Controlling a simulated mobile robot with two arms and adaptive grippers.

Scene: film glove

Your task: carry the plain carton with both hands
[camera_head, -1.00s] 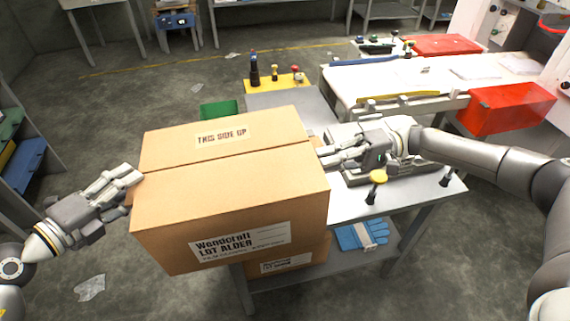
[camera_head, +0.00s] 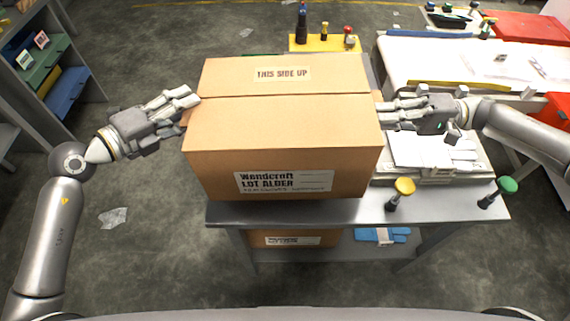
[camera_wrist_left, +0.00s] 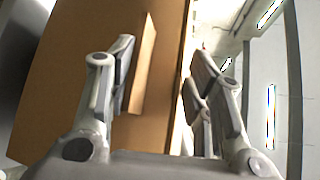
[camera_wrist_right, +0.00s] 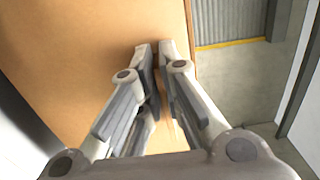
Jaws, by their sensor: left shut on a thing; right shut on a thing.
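The plain carton (camera_head: 280,130) is a large brown box with a "THIS SIDE UP" label on top and a "Wandcraft LOT ALDER" label in front. It looks level over the grey table (camera_head: 440,208); I cannot tell if it touches it. My left gripper (camera_head: 192,100) is shut on its left side and my right gripper (camera_head: 382,108) on its right side. In the left wrist view, a raised cardboard part lies between the fingers (camera_wrist_left: 160,75). In the right wrist view, the fingers (camera_wrist_right: 155,55) are close together against the carton (camera_wrist_right: 80,40).
A yellow-knobbed post (camera_head: 402,190) and a green-knobbed post (camera_head: 500,188) stand at the table's front right. A second carton (camera_head: 290,239) and blue gloves (camera_head: 382,235) lie on the shelf below. A shelf unit (camera_head: 45,65) is at the left; the floor between is mostly clear.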

